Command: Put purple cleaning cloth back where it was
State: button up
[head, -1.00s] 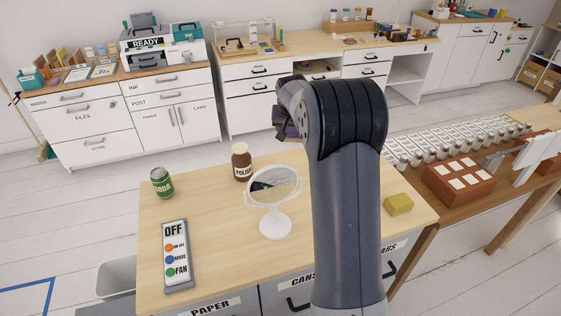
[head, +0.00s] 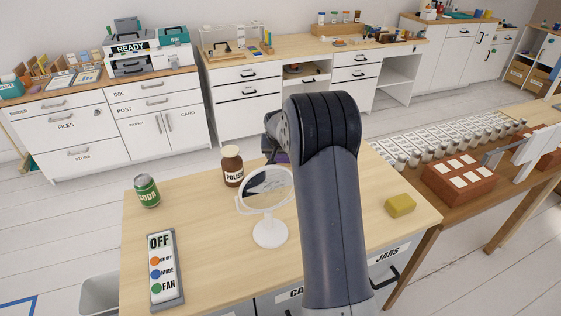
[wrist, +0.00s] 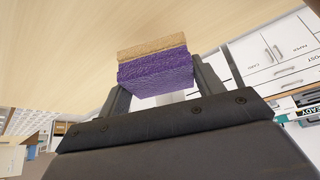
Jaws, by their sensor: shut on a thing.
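My gripper (wrist: 158,82) is shut on the purple cleaning cloth (wrist: 157,76), a thick block with a rough purple face. A tan band runs along its far edge, and I cannot tell whether it is part of the cloth. In the head view my gripper (head: 272,137) is mostly hidden behind my arm, with a small bit of purple (head: 283,157) showing below it. The gripper is over the far part of the pale wooden desk (head: 200,235), behind the mirror. I cannot tell whether the cloth touches the desk top.
A round white mirror (head: 269,232) stands just in front of my gripper. A brown POLISH jar (head: 232,167) is close on its left, and a green can (head: 147,191) farther left. A switch panel (head: 162,270) lies front left. A yellow block (head: 400,205) lies at the right.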

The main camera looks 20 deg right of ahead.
aim_at(280, 161)
jog(key=shift+f, duration=1.6)
jog(key=o, duration=1)
jog(key=shift+c, duration=0.2)
jog(key=shift+r, duration=0.1)
jog(key=shift+r, duration=0.2)
jog(key=v, duration=1.2)
jog(key=shift+f, duration=0.1)
